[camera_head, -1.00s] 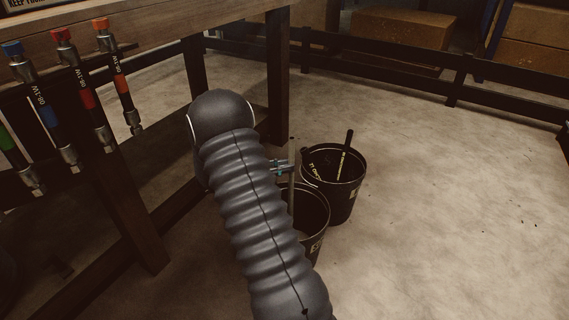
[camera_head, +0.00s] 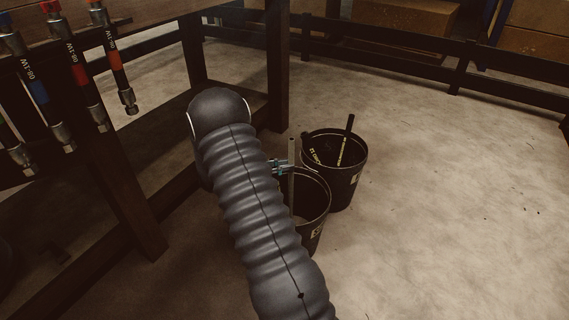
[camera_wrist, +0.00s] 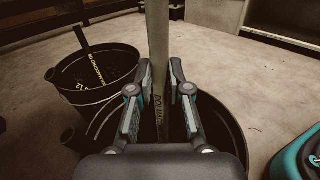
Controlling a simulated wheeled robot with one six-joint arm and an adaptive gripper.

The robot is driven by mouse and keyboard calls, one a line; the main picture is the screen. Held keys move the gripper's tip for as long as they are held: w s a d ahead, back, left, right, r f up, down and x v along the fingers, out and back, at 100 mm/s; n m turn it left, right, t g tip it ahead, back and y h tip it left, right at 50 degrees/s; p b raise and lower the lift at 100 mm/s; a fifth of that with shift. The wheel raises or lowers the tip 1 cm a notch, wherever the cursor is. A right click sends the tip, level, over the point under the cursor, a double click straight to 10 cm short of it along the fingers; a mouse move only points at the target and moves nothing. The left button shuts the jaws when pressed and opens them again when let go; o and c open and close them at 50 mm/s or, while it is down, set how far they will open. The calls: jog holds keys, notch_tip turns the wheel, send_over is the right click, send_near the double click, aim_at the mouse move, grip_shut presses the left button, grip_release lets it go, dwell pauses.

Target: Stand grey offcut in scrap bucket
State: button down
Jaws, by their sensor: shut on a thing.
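My gripper (camera_wrist: 160,92) is shut on the grey offcut (camera_wrist: 157,30), a long upright hose piece with printing along it. In the head view my gripper (camera_head: 282,168) shows in part beside my arm, with the grey offcut (camera_head: 291,190) standing nearly vertical. The offcut's lower part is within the rim of the nearer black bucket (camera_head: 318,222); the same bucket (camera_wrist: 232,133) shows under the gripper in the wrist view. I cannot tell whether the offcut's lower end touches the bucket floor. My arm hides the bucket's left side.
A second black bucket (camera_head: 345,190) stands just behind, with a black hose piece (camera_head: 347,138) leaning in it. A wooden bench (camera_head: 130,190) with several hanging hoses (camera_head: 85,75) is at left. A dark rail (camera_head: 440,75) runs behind. Floor at right is clear.

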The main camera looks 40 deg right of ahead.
jog(key=shift+f+b, duration=0.8)
jog(key=shift+f, duration=1.05)
jog(key=c, duration=1)
grip_release()
jog(key=v, duration=1.2)
